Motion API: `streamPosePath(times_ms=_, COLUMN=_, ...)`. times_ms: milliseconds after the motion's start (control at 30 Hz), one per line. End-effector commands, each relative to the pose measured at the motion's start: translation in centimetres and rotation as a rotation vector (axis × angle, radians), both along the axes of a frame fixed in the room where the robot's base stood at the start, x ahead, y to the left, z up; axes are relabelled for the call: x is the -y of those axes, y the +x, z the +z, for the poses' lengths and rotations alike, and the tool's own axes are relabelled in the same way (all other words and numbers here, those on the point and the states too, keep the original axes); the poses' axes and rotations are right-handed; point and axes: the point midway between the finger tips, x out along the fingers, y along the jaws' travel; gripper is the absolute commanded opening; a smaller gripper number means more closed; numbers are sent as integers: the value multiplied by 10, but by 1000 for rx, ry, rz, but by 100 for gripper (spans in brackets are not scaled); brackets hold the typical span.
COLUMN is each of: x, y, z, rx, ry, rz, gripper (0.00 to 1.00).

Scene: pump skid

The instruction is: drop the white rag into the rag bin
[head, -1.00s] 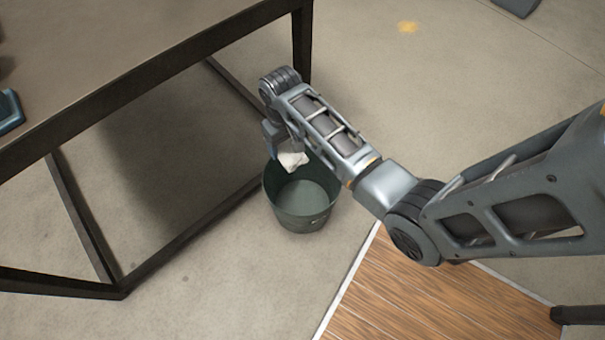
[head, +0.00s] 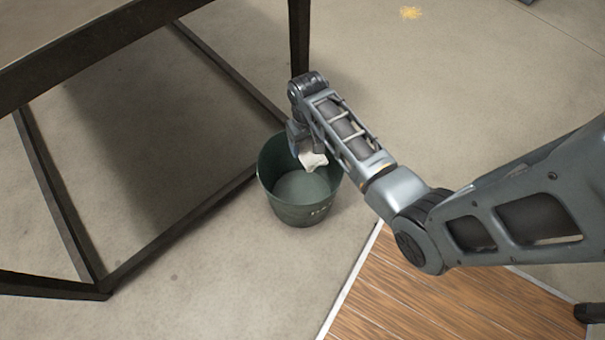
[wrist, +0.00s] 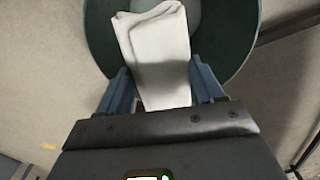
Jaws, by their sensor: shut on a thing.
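The white rag (head: 312,160) hangs from my gripper (head: 302,146) in the head view. In the wrist view the folded rag (wrist: 158,55) is between the two blue fingers of my gripper (wrist: 162,88), which is shut on it. The green rag bin (head: 300,205) stands upright on the floor, open at the top. In the head view the rag appears over the bin's upper right part, near its far rim. The bin (wrist: 238,45) also shows behind the rag in the wrist view. The exact height of the rag above the rim is hard to tell.
A table (head: 95,45) with a dark frame stands at the left, and its leg (head: 299,40) is just behind my gripper. A low frame bar (head: 180,228) runs up to the bin's left side. Wooden flooring (head: 420,300) lies at the lower right.

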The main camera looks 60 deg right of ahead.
Motion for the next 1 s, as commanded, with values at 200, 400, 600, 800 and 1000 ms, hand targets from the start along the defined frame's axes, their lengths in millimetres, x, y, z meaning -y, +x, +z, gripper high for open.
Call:
streamPosePath(times_ms=200, x=0, y=0, z=-15, rx=0, ry=0, rz=0, gripper=38)
streamPosePath(times_ms=400, x=0, y=0, z=-14, rx=0, ry=0, rz=0, gripper=38)
streamPosePath(times_ms=600, x=0, y=0, z=-14, rx=0, ry=0, rz=0, gripper=81)
streamPosePath(times_ms=800, x=0, y=0, z=-14, rx=0, ry=0, rz=0, gripper=97)
streamPosePath(times_ms=1000, x=0, y=0, z=-14, rx=0, ry=0, rz=0, gripper=97)
